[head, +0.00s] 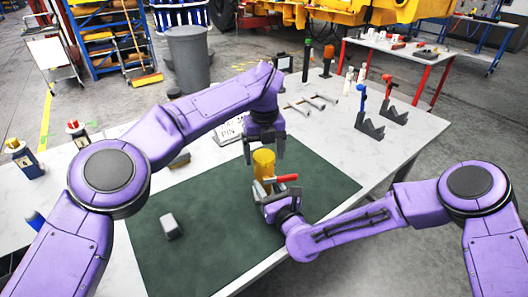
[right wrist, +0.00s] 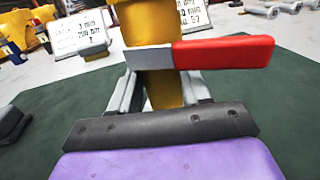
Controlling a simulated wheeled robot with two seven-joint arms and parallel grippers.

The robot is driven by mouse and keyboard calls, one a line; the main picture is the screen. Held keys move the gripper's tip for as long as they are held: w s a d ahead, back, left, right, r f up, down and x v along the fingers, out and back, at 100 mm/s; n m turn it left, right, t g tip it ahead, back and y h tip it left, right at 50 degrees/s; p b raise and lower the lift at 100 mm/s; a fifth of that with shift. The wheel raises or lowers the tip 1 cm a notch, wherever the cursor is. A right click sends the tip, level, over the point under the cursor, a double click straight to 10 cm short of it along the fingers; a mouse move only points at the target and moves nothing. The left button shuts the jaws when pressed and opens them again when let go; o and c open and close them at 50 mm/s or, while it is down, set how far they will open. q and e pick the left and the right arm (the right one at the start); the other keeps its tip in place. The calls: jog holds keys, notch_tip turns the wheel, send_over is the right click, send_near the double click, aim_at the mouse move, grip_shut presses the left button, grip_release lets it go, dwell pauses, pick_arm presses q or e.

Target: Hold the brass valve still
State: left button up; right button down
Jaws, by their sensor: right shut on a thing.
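The brass valve (head: 264,163) stands upright on the dark green mat, with a red lever handle (head: 284,178) pointing right. In the right wrist view its brass body (right wrist: 162,92) fills the upper middle, and the red handle (right wrist: 225,53) extends right. My right gripper (head: 272,187) is shut on the lower body of the valve, a grey finger on each side. My left gripper (head: 264,153) points down with its fingers spread, at the top of the valve. Whether it touches the valve is not clear. The valve's base is hidden behind my right gripper.
A grey block (head: 170,226) lies on the green mat (head: 200,262) to the left. Lettered white cards (head: 229,130), silver tools (head: 312,101) and dark stands (head: 370,124) with blue and red tools are farther back. The mat's right part is clear.

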pick_arm(q)
jog(key=c, duration=1)
pick_arm(e)
jog(key=shift+r, duration=0.1)
pick_arm(q)
jog(key=shift+m, duration=0.6)
jog(key=shift+c, duration=0.2)
jog(key=o, duration=1.2)
jog(key=shift+o, duration=0.2)
notch_tip(320, 180, up, 8)
jog(key=shift+f, duration=0.25)
pick_arm(e)
jog(key=shift+c, duration=2.2)
grip_release()
